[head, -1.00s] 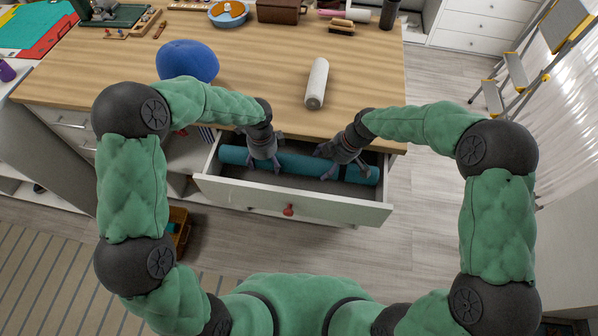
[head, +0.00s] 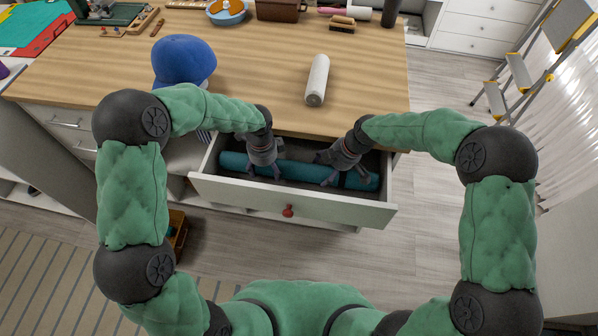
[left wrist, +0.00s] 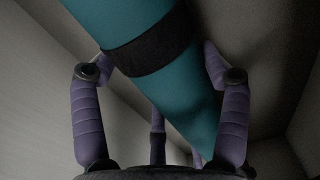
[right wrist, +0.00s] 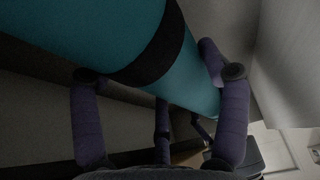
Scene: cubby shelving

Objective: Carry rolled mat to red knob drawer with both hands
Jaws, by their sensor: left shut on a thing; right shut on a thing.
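The teal rolled mat (head: 300,172) lies lengthwise inside the open drawer, whose front has a red knob (head: 288,210). My left gripper (head: 264,168) is shut on the mat left of its middle. In the left wrist view the mat (left wrist: 125,15) with a black band (left wrist: 150,53) lies between the fingers (left wrist: 152,85). My right gripper (head: 334,176) is shut on the mat toward its right part. In the right wrist view the mat (right wrist: 90,30) and another black band (right wrist: 155,55) show between the fingers (right wrist: 155,85). The drawer front (head: 245,198) is pulled out; the mat's underside is hidden.
The wooden tabletop (head: 250,95) is just behind the drawer. A step ladder (head: 520,75) is at the right. The floor right of the drawer (head: 425,190) is clear.

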